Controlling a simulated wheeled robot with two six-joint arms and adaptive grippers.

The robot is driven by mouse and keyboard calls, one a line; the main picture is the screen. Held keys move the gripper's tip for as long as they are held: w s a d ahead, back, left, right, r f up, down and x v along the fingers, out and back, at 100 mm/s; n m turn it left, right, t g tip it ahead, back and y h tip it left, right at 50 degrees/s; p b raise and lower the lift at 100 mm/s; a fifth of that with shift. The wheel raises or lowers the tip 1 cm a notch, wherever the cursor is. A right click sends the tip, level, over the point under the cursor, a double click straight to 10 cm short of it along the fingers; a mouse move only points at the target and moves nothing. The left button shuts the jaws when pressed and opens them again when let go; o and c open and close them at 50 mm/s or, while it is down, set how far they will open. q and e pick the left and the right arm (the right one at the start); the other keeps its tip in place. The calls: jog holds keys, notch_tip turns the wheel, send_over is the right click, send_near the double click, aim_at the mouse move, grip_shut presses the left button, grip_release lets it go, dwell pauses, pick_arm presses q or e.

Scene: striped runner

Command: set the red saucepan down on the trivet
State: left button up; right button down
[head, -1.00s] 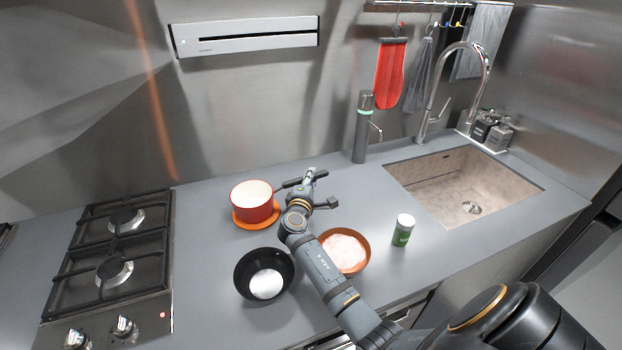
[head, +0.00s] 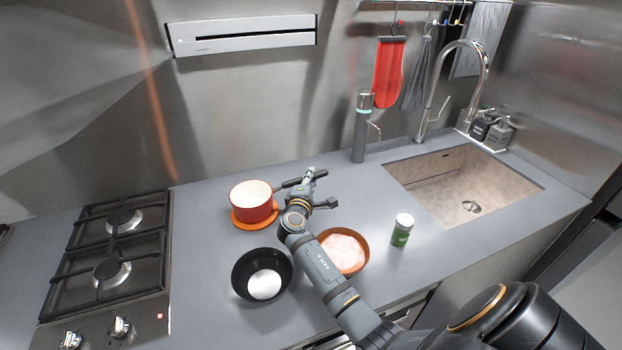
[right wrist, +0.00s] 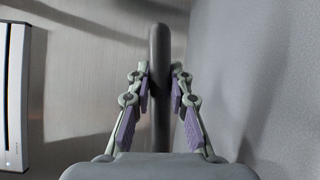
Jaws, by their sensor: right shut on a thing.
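The red saucepan (head: 254,204), cream inside, is over the orange trivet (head: 239,222) at the centre left of the counter. The trivet's rim shows below the pan at its left and front. I cannot tell whether the pan's base touches it or hangs just above. My right gripper (head: 300,182) is shut on the pan's dark handle, which points right. In the right wrist view the handle (right wrist: 160,85) stands between the two purple-padded fingers. My left gripper is not in view.
A black bowl (head: 241,283) with a white item and a brown bowl (head: 363,259) lie in front, either side of my right forearm. A green jar (head: 401,236) stands right, the sink (head: 520,183) beyond. A gas hob (head: 140,240) is left.

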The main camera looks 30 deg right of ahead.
jog(key=shift+f, duration=0.2)
jog(key=c, duration=1.1)
grip_release()
jog(key=shift+c, duration=0.2)
jog(key=shift+s+a+f, duration=0.1)
jog(key=shift+f, duration=0.05)
jog(key=v, duration=0.7)
jog(key=shift+s+a, duration=0.1)
jog(key=shift+s, duration=0.05)
